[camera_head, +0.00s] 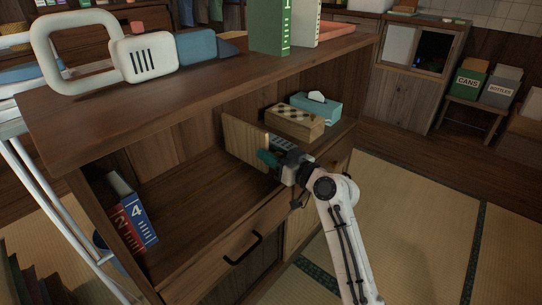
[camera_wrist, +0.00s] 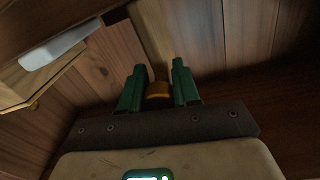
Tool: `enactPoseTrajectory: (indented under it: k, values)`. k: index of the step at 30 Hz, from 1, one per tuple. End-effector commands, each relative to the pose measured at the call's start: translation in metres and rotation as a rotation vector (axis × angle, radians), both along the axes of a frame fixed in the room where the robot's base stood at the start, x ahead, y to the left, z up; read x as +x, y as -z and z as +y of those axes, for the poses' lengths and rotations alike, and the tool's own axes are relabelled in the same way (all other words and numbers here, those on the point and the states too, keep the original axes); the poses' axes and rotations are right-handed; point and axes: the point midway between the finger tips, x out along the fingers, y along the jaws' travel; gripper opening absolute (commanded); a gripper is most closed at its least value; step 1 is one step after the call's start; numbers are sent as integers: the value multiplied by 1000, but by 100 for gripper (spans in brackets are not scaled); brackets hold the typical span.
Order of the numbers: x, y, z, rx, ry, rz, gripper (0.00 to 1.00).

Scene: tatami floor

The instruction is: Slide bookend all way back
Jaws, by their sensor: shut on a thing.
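The bookend is an upright light-wood panel (camera_head: 243,139) standing on the open shelf of the dark wooden cabinet in the head view. My gripper (camera_head: 272,158) reaches into the shelf from the front right, at the panel's near right edge. In the wrist view my gripper's two green fingers (camera_wrist: 158,86) are shut on an orange-yellow knob (camera_wrist: 158,90) between them. A pale wood strip (camera_wrist: 152,40) rises behind the knob and looks like the panel's edge. The panel's lower right part is hidden by my gripper in the head view.
Books numbered 2 and 4 (camera_head: 134,216) lean at the shelf's left end. The shelf floor (camera_head: 195,195) between books and panel is clear. The cabinet top (camera_head: 215,85) overhangs.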

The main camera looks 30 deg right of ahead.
Motion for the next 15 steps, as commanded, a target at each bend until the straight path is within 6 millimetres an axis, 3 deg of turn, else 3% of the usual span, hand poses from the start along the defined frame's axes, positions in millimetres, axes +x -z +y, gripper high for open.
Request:
enactPoseTrajectory:
  k: [5,6,13,15]
  values:
    - [0,0,-1,0,2,1,0]
    - [0,0,-1,-1,3,1,33]
    - [0,0,-1,0,1,1,55]
    - [0,0,0,0,1,1,57]
